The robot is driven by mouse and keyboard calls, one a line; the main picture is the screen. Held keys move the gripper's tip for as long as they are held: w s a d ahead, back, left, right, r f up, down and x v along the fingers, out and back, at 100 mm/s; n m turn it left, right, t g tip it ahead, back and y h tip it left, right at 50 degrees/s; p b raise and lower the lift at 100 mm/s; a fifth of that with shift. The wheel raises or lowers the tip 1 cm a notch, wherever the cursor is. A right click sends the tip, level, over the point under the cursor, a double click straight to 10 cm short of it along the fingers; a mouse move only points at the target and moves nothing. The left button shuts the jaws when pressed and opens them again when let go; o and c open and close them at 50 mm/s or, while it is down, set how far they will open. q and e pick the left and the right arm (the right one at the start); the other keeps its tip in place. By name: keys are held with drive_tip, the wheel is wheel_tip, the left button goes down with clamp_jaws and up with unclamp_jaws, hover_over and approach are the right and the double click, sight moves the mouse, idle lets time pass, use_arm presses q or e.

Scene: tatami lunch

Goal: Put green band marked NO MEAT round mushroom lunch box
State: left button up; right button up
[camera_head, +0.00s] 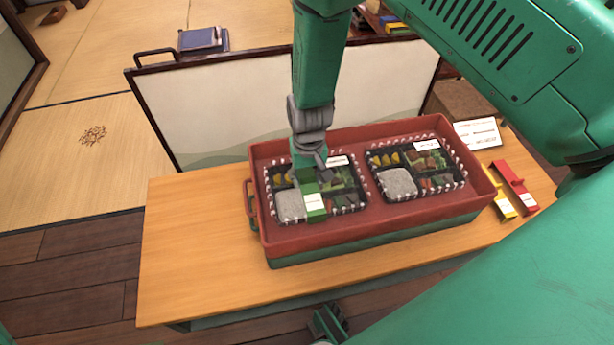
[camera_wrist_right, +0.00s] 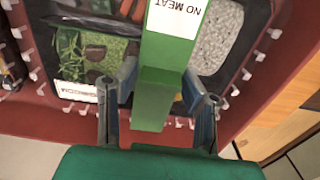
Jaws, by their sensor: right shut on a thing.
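My right gripper (camera_head: 312,178) comes down from above over the left lunch box (camera_head: 290,207) and is shut on the green band (camera_head: 311,188). In the right wrist view, the band (camera_wrist_right: 154,97) lies between the two fingers, and its white label reads NO MEAT. The band runs across the left box, right of its grey rice block, to its front edge. I cannot tell whether it touches the box. The right lunch box (camera_head: 399,184) holds similar food. Both have white labels too small to read, so I cannot tell which is the mushroom box.
Both boxes stand in a red tray (camera_head: 385,224) on a wooden table (camera_head: 200,270). A yellow band (camera_head: 503,204) and a red band (camera_head: 516,187) lie right of the tray, near a white card (camera_head: 477,134). A low screen (camera_head: 230,110) stands behind. The table's left end is clear.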

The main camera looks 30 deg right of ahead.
drive_tip(key=shift+f, duration=0.25)
idle(0.5)
drive_tip(key=o, duration=1.4)
drive_tip(key=shift+r+p, duration=3.85)
drive_tip(key=shift+r, duration=0.2)
